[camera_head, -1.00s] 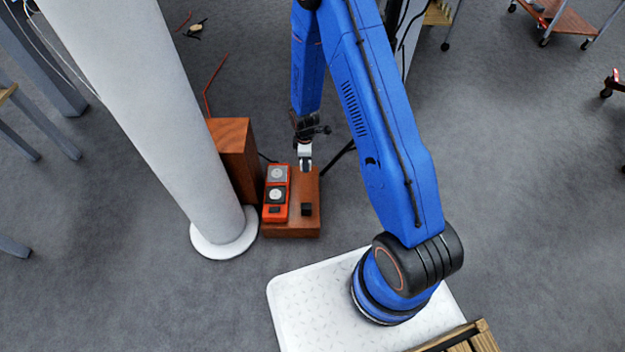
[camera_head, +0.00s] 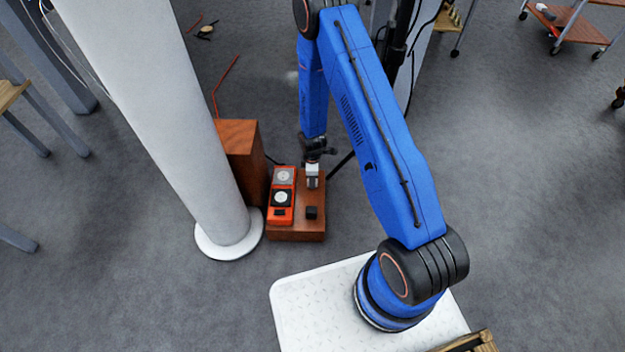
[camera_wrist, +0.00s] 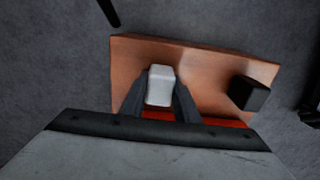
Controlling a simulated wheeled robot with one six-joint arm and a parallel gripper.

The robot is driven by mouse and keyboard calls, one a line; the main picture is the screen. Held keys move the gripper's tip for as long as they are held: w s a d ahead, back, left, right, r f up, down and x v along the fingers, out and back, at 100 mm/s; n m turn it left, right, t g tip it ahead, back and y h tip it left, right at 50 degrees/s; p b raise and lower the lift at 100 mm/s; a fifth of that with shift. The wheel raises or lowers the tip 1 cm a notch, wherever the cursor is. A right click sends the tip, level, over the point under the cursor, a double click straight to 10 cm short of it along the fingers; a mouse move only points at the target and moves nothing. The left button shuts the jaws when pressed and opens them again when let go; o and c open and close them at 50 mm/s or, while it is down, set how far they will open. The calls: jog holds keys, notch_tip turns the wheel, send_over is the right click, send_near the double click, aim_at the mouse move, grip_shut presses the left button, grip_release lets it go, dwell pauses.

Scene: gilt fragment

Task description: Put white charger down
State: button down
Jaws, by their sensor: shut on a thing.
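The white charger (camera_wrist: 160,86) is a small white block held between the two dark fingers of my gripper (camera_wrist: 159,98) in the wrist view. In the head view the charger (camera_head: 312,169) shows at the lower end of my blue arm, above the low reddish-brown wooden box (camera_head: 298,233). The box top also fills the middle of the wrist view (camera_wrist: 205,75). I cannot tell whether the charger touches the box top. My gripper (camera_head: 313,180) points down over the box, shut on the charger.
An orange-red device (camera_head: 282,195) with two round dials lies on the box's left side. A small black cube (camera_head: 311,212) sits on the box near its front; it also shows in the wrist view (camera_wrist: 248,93). A taller wooden block (camera_head: 240,150) and a white column (camera_head: 165,120) stand to the left.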

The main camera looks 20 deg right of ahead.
jog(key=shift+f, duration=0.6)
jog(key=c, duration=1.4)
grip_release()
notch_tip(320, 180, up, 29)
jog(key=d+m+t, duration=0.1)
jog(key=d+m, duration=0.1)
jog(key=m, duration=0.1)
jog(key=s+d+r+m+t, duration=0.15)
jog(key=s+r, duration=0.25)
jog(key=r, duration=0.5)
jog(key=s+r+m, duration=0.3)
jog(key=s+r, duration=0.2)
jog(key=r, duration=0.3)
jog(key=s+d+r+m, duration=0.1)
jog(key=s+r+m, duration=0.1)
jog(key=s+r, duration=0.3)
jog(key=s+d+r+m+t, duration=0.1)
jog(key=s+r, duration=0.4)
jog(key=s, duration=0.6)
jog(key=s+d+r+m+t, duration=0.1)
jog(key=s+r+m, duration=0.3)
jog(key=s, duration=0.4)
jog(key=shift+s+d+r, duration=0.2)
jog(key=shift+d+r, duration=0.05)
jog(key=shift+r, duration=0.45)
